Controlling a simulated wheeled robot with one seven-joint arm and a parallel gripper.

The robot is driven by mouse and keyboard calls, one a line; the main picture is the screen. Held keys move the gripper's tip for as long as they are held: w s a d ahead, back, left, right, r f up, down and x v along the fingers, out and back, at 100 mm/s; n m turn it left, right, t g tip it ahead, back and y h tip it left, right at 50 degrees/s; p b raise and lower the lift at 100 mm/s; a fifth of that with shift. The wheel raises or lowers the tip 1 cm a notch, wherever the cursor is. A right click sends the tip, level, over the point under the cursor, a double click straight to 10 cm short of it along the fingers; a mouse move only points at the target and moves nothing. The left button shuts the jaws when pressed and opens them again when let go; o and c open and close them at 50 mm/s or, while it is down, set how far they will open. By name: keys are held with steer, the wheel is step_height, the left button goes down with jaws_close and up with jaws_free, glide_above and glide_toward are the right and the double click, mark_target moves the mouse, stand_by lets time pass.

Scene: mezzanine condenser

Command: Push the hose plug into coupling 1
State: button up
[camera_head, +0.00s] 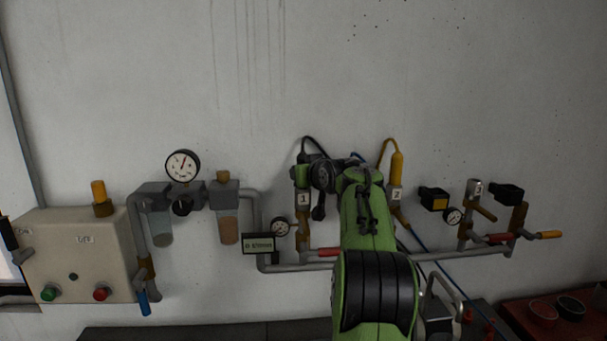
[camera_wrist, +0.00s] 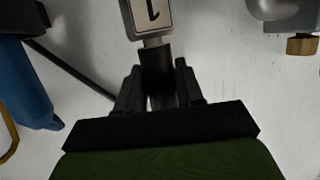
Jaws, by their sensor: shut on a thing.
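Coupling 1 (camera_head: 303,200) is a pale fitting with a "1" label on a brass-coloured pipe, left of my arm. In the wrist view coupling 1 (camera_wrist: 149,18) is at the top, its label upside down. My gripper (camera_wrist: 158,92) is shut on the black hose plug (camera_wrist: 156,64), with one finger on each side. The plug lines up with the coupling's end and appears to meet it; I cannot tell how deep it sits. In the head view my gripper (camera_head: 303,176) is just above coupling 1, and my wrist partly hides the plug.
Coupling 2 (camera_head: 396,194) holds a yellow plug (camera_head: 397,167) close right of my arm. Coupling 3 (camera_head: 474,188) is farther right. A blue body (camera_wrist: 27,85) is at the wrist view's left. Filter bowls (camera_head: 229,226) and a gauge (camera_head: 183,165) are left. The wall above is clear.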

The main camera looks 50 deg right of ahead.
steer(key=shift+f, duration=0.15)
steer(key=o, duration=1.2)
steer(key=b+v, duration=0.3)
steer(key=v, duration=1.3)
steer(key=shift+f, duration=0.1)
